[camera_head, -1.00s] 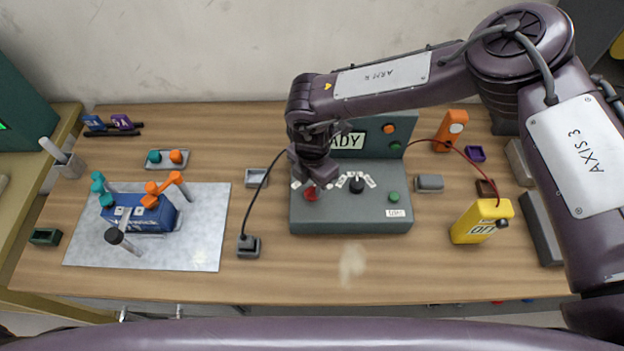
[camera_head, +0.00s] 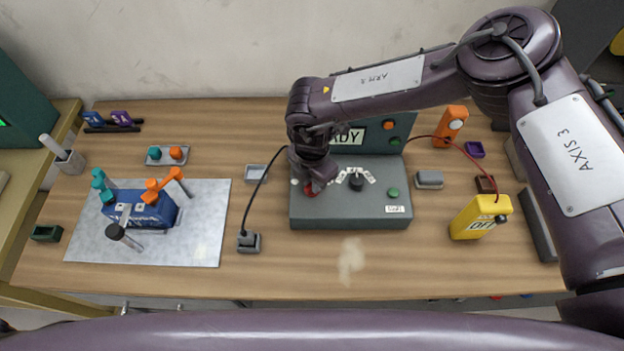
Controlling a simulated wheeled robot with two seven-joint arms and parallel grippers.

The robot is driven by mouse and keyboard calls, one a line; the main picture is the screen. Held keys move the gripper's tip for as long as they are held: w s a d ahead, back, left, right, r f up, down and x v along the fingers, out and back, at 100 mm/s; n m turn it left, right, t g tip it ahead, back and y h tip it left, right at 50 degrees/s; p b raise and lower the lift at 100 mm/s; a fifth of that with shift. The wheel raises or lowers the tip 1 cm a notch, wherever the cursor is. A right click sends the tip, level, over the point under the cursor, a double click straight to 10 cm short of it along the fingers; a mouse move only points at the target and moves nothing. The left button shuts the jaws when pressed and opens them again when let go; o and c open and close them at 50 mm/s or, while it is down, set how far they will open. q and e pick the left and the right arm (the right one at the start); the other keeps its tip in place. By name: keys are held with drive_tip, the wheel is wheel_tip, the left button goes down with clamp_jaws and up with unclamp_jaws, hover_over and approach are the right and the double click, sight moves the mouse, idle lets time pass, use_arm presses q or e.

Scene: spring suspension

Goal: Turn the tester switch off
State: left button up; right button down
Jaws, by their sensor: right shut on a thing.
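The grey tester box (camera_head: 340,218) stands at the middle of the bench, with a raised back panel whose display ends in "ADY". My left gripper is not in view.
A black cable runs to a small grey block (camera_head: 248,243). A blue block (camera_head: 148,212) with clamps sits on a metal plate (camera_head: 200,245) at left.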

drive_tip(key=shift+f+n+b, duration=0.2)
drive_tip(key=shift+n+b, duration=0.8)
drive_tip(key=shift+b, duration=0.2)
drive_tip(key=n+b, duration=0.6)
drive_tip(key=n, duration=0.1)
drive_tip(key=shift+b, duration=0.35)
drive_tip(key=n+b, duration=0.3)
drive_tip(key=n, duration=0.1)
drive_tip(key=shift+r+n, duration=0.1)
drive_tip(key=shift+n, duration=0.2)
drive_tip(key=shift+r+n+b, duration=0.15)
drive_tip(key=shift+n+b, duration=0.85)
drive_tip(key=shift+n, duration=1)
drive_tip(key=c, duration=1.4)
unclamp_jaws()
